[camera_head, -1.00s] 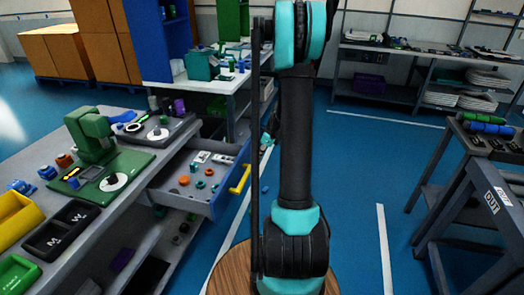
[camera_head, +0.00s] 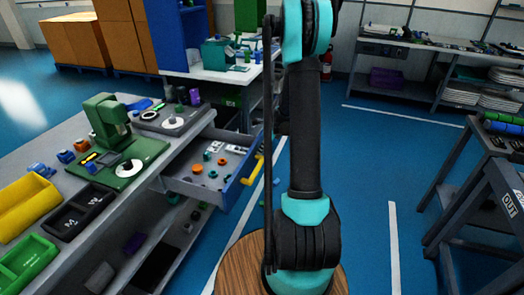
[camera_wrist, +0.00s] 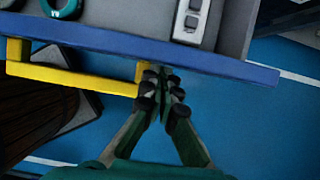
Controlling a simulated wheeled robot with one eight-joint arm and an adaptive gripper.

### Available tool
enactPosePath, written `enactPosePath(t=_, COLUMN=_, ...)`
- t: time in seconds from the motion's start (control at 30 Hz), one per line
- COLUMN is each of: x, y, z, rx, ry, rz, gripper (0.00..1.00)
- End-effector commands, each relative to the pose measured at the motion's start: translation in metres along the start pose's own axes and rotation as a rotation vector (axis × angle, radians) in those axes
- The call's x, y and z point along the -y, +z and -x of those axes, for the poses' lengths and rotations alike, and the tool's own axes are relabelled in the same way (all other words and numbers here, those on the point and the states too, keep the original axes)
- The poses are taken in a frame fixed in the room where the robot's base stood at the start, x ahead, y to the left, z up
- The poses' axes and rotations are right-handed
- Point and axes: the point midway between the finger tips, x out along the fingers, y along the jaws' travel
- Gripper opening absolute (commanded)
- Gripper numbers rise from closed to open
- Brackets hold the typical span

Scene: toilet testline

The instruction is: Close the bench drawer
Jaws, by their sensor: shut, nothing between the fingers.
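The bench drawer (camera_head: 236,183) stands pulled out from the grey workbench (camera_head: 95,228), with a blue front and a yellow handle (camera_head: 253,171). Small orange, teal and grey parts lie inside it. In the wrist view the drawer's blue front (camera_wrist: 215,62) crosses the top, with the yellow handle (camera_wrist: 70,78) on its near side at left. My gripper (camera_wrist: 164,84) is shut and empty, its fingertips close to the drawer front by the handle's right end. Whether they touch is unclear. In the head view my arm hides most of the gripper.
On the bench are a green device (camera_head: 110,125), a yellow bin (camera_head: 25,208), a black bin (camera_head: 80,210) and a green bin (camera_head: 25,262). A dark rack (camera_head: 485,190) stands at right. Blue floor (camera_head: 365,170) is open between the bench and rack.

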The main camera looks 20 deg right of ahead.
Motion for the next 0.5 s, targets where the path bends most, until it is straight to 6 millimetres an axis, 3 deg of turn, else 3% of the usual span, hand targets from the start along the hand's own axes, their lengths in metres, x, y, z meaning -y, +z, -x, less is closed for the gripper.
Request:
enactPosePath(t=0.27, x=-0.001, y=0.033, z=-0.013, rx=0.0, ry=0.002, rz=0.004, gripper=0.0)
enactPosePath(t=0.5, x=-0.001, y=0.091, z=-0.036, rx=0.001, ry=0.003, rz=0.006, gripper=0.0)
